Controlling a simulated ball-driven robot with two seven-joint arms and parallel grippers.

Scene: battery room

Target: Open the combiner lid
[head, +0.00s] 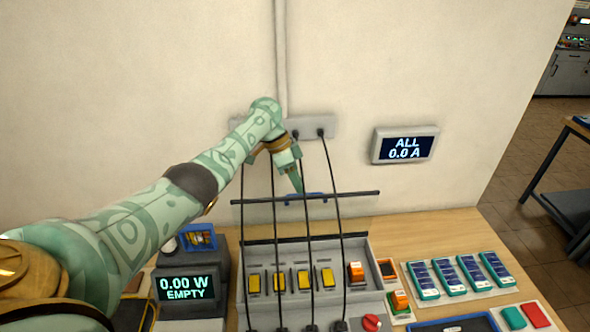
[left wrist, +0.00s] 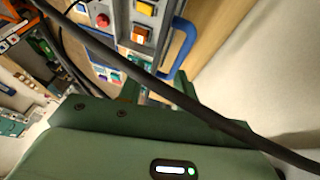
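The combiner box (head: 362,300) is a grey case on the bench, holding a row of yellow switches and an orange one. Its clear lid (head: 262,214) stands raised at the back, with a dark bar along its upper edge and a blue handle (head: 313,196) there. The handle also shows in the left wrist view (left wrist: 188,42). My left gripper (head: 299,188) points down at the handle, at or touching it. Its fingertips are mostly hidden, so its grip is unclear. My right gripper is out of view.
Several black cables (head: 333,178) hang from a wall strip (head: 318,126) across the lid and box; one crosses close before the wrist camera. A display reading EMPTY (head: 188,287) stands left. Blue-and-teal modules (head: 450,278) lie right. A wall display (head: 405,145) reads 0.0 A.

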